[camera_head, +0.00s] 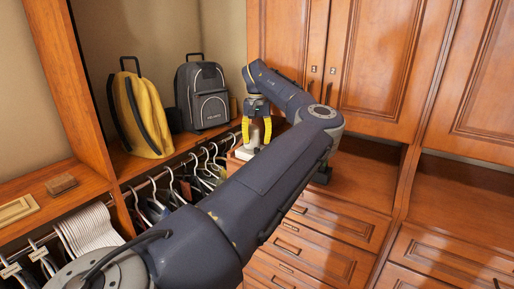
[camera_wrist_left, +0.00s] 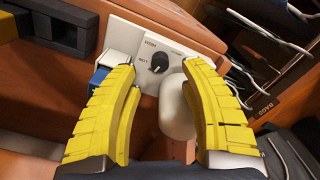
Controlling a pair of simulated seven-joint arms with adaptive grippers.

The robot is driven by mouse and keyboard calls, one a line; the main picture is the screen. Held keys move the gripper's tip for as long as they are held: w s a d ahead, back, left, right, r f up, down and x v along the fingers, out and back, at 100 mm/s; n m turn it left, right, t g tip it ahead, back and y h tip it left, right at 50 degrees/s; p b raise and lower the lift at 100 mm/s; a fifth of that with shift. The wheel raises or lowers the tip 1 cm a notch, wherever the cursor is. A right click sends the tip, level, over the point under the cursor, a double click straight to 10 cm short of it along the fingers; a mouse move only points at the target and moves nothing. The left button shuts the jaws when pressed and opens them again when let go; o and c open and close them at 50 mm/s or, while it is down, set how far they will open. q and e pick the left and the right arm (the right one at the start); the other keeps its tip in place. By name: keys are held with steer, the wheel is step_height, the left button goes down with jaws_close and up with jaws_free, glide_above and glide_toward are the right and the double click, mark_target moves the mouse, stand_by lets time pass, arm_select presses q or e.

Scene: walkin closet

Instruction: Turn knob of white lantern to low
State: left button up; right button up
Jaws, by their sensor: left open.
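The white lantern (camera_head: 245,152) stands on the wooden ledge in the head view, partly hidden under my left gripper (camera_head: 256,142). I see no contact with the knob. My right gripper is not in view.
A yellow backpack (camera_head: 143,112) and a grey backpack (camera_head: 203,97) stand on the shelf left of the lantern. Hangers with clothes (camera_head: 180,190) hang below. Cabinet doors (camera_head: 374,60) rise behind my arm. The wooden counter (camera_head: 360,180) at right looks mostly clear.

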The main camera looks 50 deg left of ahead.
mark_target(257, 149)
arm_select(q)
step_height(257, 149, up, 8)
steer(key=shift+f, duration=0.15)
steer(key=shift+c, duration=0.2)
steer(key=shift+r, duration=0.3)
steer(key=shift+c, duration=1)
steer(key=r, duration=0.2)
steer(key=r+n, duration=0.1)
steer(key=shift+w+d+r+t, duration=0.15)
steer(key=shift+w+r+t, duration=0.15)
steer(key=shift+r, duration=0.1)
steer(key=shift+c, duration=0.2)
steer(key=f+n, duration=0.2)
steer(key=f, duration=0.3)
steer(key=f+n, duration=0.2)
steer(key=f, duration=0.4)
steer(key=f+n, duration=0.2)
steer(key=f, duration=0.3)
steer(key=shift+s+f+g, duration=0.2)
steer(key=shift+s+g, duration=0.1)
steer(key=shift+g, duration=0.1)
